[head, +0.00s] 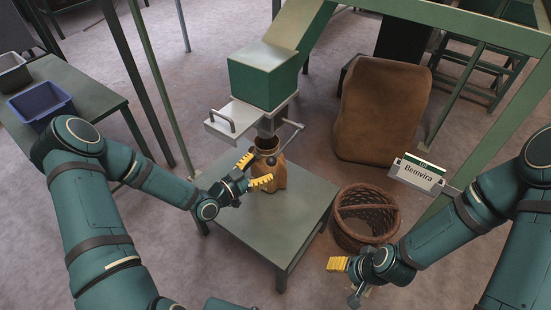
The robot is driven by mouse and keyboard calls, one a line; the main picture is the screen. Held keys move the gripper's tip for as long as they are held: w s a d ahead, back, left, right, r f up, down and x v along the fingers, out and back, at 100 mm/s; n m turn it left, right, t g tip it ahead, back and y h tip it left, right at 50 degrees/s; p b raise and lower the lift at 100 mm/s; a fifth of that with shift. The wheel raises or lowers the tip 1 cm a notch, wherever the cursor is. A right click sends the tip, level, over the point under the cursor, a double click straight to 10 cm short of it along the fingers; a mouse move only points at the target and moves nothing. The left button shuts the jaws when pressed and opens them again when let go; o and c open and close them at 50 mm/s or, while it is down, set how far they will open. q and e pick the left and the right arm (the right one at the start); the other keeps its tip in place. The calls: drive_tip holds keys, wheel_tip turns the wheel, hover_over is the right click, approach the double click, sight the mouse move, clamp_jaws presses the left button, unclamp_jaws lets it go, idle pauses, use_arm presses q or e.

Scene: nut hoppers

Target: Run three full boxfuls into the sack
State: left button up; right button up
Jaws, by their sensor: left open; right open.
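A green metering box (263,79) sits below a sloping chute (297,25). A pale slide plate (238,117) with a handle (222,121) sticks out to the left under the box. A lever (289,131) is at the spout (266,126) below. A small brown sack (275,172) stands upright on the green table (237,216), its open mouth under the spout. My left gripper (252,171) is open at the sack's left front side; I cannot tell whether it touches. My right gripper (346,279) is open and empty, low at the right. The box's contents are hidden.
A wicker basket (345,235) stands on the floor right of the table. A large brown sack (383,110) stands behind it. A sign reading "Bemvira" (417,174) is on the green frame. Blue (42,105) and grey (12,73) bins sit on a left side table.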

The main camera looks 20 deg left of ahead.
sight(270, 161)
use_arm(q)
drive_tip(key=x, duration=0.6)
drive_tip(key=shift+w, duration=0.1)
clamp_jaws()
